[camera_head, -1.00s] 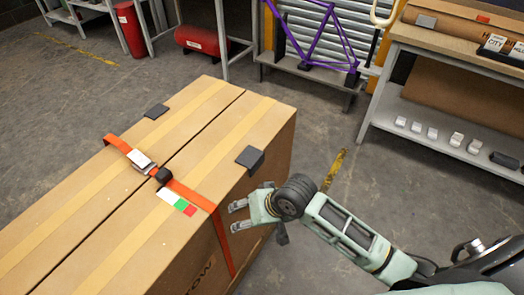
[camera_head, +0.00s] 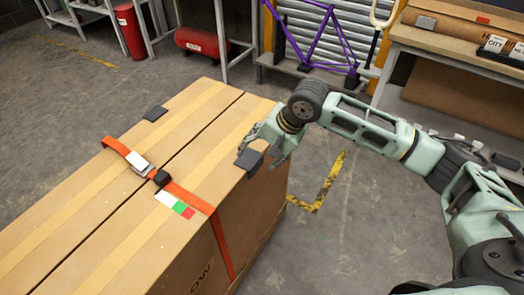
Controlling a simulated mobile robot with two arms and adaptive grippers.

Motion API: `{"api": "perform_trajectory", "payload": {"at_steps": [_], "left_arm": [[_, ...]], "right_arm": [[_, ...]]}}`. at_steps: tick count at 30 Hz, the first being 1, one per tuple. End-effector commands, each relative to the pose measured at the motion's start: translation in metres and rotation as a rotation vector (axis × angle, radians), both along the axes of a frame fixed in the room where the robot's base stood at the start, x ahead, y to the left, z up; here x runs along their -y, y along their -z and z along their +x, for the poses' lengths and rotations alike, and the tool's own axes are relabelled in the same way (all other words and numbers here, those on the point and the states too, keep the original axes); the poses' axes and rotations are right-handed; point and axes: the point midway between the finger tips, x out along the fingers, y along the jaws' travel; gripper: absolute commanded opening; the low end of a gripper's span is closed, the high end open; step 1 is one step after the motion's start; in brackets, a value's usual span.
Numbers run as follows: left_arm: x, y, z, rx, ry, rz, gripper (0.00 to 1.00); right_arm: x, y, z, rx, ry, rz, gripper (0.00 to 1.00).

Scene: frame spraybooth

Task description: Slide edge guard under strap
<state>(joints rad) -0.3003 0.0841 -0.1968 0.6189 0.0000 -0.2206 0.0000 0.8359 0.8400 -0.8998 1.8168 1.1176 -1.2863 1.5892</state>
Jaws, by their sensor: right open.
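The orange strap (camera_head: 190,197) crosses the top of the big cardboard box (camera_head: 120,220) and runs down its right side, with a silver buckle (camera_head: 139,163) and a black piece beside it. A dark grey edge guard (camera_head: 249,160) sits on the box's right top edge, apart from the strap and farther back. A second dark guard (camera_head: 156,112) lies on the far left part of the top. My right gripper (camera_head: 270,152) is open at the near-edge guard, its fingers close around it; I cannot tell whether they touch it. My left gripper is not in view.
A white, green and red label (camera_head: 175,204) lies beside the strap. A shelf bench (camera_head: 440,50) stands at the back right, with a purple bike frame (camera_head: 315,35) behind. The floor right of the box is clear.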

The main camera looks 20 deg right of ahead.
Motion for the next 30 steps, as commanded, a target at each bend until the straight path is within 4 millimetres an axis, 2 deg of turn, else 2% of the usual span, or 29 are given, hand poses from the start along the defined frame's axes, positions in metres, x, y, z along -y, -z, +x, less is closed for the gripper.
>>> {"api": "perform_trajectory", "payload": {"at_steps": [4,12,18,29,30], "left_arm": [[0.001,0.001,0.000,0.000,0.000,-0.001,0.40],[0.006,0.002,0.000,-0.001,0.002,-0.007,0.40],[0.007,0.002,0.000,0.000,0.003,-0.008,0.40],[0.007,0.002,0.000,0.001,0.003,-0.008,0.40],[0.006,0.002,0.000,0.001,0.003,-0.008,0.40]], "right_arm": [[0.000,0.007,0.006,-0.009,0.024,0.008,0.63],[-0.013,0.044,0.019,-0.008,0.021,0.006,0.63],[-0.019,0.063,0.026,-0.006,0.021,0.005,0.63],[-0.020,0.067,0.028,-0.005,0.019,0.005,0.63],[-0.020,0.067,0.028,-0.005,0.019,0.005,0.60]]}}
